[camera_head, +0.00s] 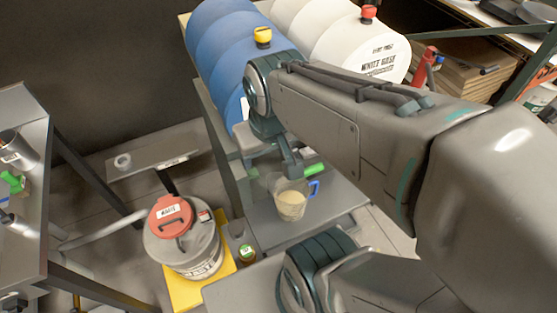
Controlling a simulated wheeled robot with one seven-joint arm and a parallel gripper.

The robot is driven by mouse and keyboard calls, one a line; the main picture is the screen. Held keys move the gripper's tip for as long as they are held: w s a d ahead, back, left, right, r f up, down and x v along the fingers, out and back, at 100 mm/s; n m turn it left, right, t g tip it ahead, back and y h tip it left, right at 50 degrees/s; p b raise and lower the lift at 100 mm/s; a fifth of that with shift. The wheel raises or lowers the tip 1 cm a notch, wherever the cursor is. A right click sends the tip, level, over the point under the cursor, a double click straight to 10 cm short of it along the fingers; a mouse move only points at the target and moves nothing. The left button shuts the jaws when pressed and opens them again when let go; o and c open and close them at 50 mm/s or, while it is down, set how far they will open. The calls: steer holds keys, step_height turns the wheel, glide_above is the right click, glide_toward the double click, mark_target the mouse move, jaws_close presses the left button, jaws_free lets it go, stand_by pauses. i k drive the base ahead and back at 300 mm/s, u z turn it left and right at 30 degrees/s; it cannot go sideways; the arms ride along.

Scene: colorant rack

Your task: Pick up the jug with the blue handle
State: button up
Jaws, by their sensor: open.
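The jug (291,205) stands upright on a grey metal shelf (337,207) below the drums. It is see-through, holds a pale yellow content, and has a blue handle (314,189) on its right side. My gripper (291,166) hangs from the arm just above and behind the jug, with a dark finger showing. It is open, and nothing shows held in it. Part of the gripper is hidden by my wrist. I cannot tell whether a finger touches the jug's rim.
A blue drum (215,45) and a white drum (335,35) lie behind my arm. A green item (314,169) is close behind the jug. A grey bucket with a red lid (185,238) stands left on a yellow base. A small bottle (246,254) is between.

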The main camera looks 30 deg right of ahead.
mark_target(291, 197)
steer(key=k, duration=1)
steer(key=z, duration=1.35)
steer(key=i, duration=0.85)
steer(key=u, duration=1.35)
